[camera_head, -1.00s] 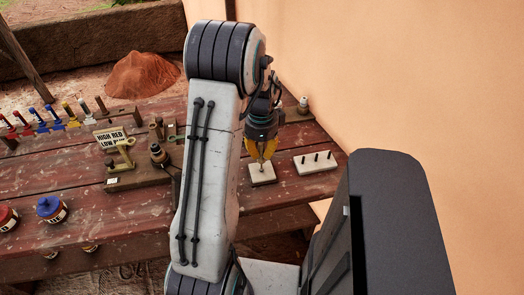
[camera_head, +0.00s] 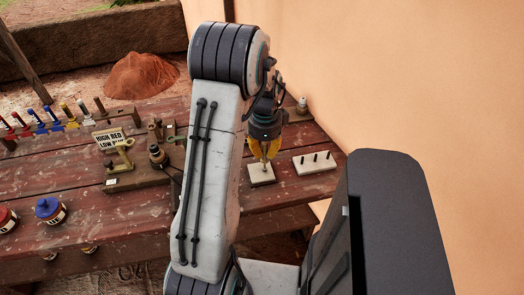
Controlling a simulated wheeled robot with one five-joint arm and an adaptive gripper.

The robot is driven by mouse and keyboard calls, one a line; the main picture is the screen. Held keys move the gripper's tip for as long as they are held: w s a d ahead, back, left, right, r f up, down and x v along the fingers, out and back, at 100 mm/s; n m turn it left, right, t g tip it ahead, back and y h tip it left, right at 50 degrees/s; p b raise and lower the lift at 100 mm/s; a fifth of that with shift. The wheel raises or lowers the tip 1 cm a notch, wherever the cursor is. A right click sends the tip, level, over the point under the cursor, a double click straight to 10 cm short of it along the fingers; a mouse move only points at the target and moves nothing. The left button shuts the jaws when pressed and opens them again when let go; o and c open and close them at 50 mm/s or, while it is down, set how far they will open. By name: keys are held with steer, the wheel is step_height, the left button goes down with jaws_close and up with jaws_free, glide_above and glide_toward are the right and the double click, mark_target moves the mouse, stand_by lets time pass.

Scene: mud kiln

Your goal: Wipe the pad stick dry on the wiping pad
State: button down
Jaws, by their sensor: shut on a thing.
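My gripper (camera_head: 264,153), with yellow fingers, is pointed down over the wiping pad at the right part of the table. It is shut on the pad stick (camera_head: 264,161), of which only a thin pale piece shows below the fingers. The wiping pad (camera_head: 261,176) is a flat, pale square lying on the table. The stick's lower end is at or just above the pad; I cannot tell if it touches. My arm stands in front of the table and hides part of it.
A pale block with several dark pegs (camera_head: 314,162) lies right of the pad. A stand with a "HIGH RED" sign (camera_head: 108,139), a blue-lidded pot (camera_head: 50,209) and a rack of coloured sticks (camera_head: 60,127) are left. A wall (camera_head: 420,80) bounds the right.

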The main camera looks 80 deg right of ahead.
steer(key=shift+w, duration=0.1)
steer(key=shift+w+a, duration=0.2)
steer(key=shift+w, duration=0.25)
steer(key=shift+w+a, duration=0.2)
steer(key=shift+w, duration=0.25)
steer(key=shift+s, duration=0.1)
steer(key=shift+s+d, duration=0.4)
steer(key=shift+s, duration=0.45)
steer(key=shift+w, duration=0.1)
steer(key=shift+w+a+b, duration=0.35)
steer(key=shift+w+a, duration=0.05)
steer(key=shift+w, duration=0.45)
steer(key=shift+s, duration=0.1)
steer(key=shift+s+d, duration=0.4)
steer(key=shift+s, duration=0.45)
steer(key=shift+w, duration=0.1)
